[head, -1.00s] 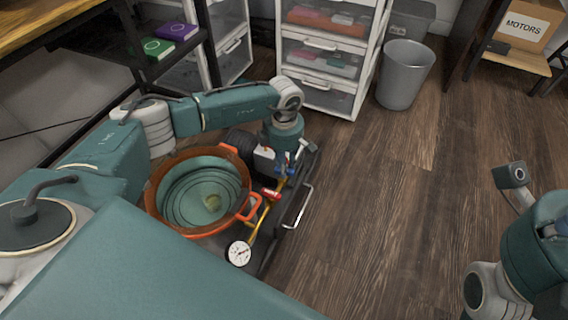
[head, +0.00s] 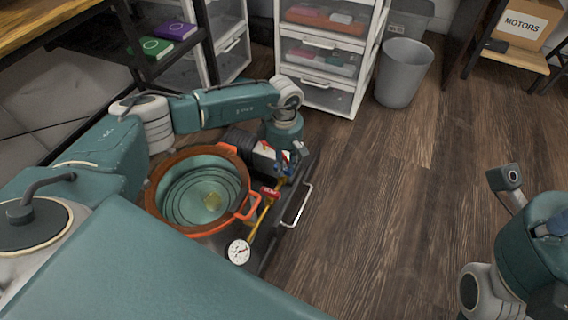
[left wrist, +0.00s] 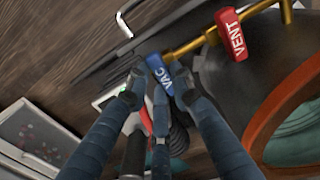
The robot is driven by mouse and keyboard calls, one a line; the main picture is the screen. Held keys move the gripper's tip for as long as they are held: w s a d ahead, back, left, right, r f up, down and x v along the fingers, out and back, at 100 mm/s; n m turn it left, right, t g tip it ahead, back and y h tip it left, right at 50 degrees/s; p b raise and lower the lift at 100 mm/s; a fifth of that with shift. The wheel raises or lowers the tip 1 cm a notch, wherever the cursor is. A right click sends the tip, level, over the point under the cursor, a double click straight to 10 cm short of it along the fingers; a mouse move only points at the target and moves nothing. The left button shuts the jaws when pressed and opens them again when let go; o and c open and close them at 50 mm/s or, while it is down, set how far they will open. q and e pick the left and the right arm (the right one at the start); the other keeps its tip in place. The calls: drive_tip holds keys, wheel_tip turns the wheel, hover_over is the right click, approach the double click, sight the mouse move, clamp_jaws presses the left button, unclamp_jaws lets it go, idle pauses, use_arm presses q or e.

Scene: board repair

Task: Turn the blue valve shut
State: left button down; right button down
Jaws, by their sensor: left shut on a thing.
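The blue valve handle marked VAC (left wrist: 157,72) shows in the left wrist view, on a brass pipe. My left gripper (left wrist: 157,88) is shut on it, with its dark fingers on both sides of the handle. In the head view my left gripper (head: 283,166) reaches down beside the pot, and its wrist partly hides the valve. My right arm shows at the lower right of the head view, far from the valve; its fingers cannot be made out.
A red VENT handle (left wrist: 231,34) sits close by on the same brass pipe. A pot with an orange rim (head: 159,168), a gauge (head: 238,252) and a metal handle (head: 303,205) are near. A grey bin (head: 404,73) stands behind; the floor to the right is clear.

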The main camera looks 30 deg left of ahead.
use_arm(q)
drive_tip(key=c, duration=1.5)
unclamp_jaws()
drive_tip(key=shift+r, duration=0.1)
wheel_tip(320, 180, up, 12)
drive_tip(key=shift+f, duration=0.1)
